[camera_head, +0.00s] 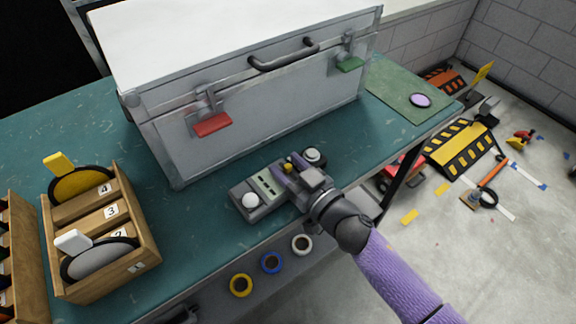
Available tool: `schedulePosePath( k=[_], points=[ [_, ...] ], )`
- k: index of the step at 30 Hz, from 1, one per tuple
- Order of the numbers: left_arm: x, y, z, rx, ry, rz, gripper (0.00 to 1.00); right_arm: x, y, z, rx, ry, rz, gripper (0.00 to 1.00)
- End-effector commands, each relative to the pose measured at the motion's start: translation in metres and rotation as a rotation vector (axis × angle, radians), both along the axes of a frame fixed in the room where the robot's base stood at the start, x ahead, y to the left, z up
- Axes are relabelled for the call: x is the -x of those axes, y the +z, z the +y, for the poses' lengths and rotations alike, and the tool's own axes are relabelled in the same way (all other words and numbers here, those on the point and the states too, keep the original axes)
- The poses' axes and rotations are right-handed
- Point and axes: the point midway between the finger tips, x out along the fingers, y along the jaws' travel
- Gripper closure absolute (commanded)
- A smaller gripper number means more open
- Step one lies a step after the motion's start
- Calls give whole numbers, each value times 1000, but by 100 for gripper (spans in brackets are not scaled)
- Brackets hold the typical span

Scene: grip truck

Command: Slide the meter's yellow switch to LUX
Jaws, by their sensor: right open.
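The meter (263,206) is a grey box lying on the teal table in front of the large case. It has a pale display panel (266,184) and a white dome (250,201) at its left end. A small yellow piece (288,167), apparently the switch, shows at the far side of my right gripper (285,179). My right gripper is open, low over the meter's right part, and hides much of it. Contact with the switch and the LUX marking cannot be made out. My left gripper is not in view.
The large silver case (260,110) with red and green latches stands close behind the meter. A wooden rack (150,255) with numbered slots is at left. A round white-topped item (314,156) sits just beyond my right gripper. Tape rolls (271,262) hang along the front edge.

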Motion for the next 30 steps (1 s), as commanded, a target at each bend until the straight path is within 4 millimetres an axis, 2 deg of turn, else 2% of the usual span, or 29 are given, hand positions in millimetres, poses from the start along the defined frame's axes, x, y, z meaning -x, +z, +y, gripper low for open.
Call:
schedulePosePath(
  k=[10, 15, 18, 30],
  points=[
    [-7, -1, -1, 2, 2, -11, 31, -4, 0, 3, 1, -1, 2, 46],
    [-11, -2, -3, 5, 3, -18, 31, -4, 0, 3, 1, -1, 1, 82],
    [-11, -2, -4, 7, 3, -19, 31, -4, 0, 3, 1, -1, 1, 100],
    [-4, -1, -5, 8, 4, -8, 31, -4, 0, 3, 1, -1, 2, 100]
  ],
)
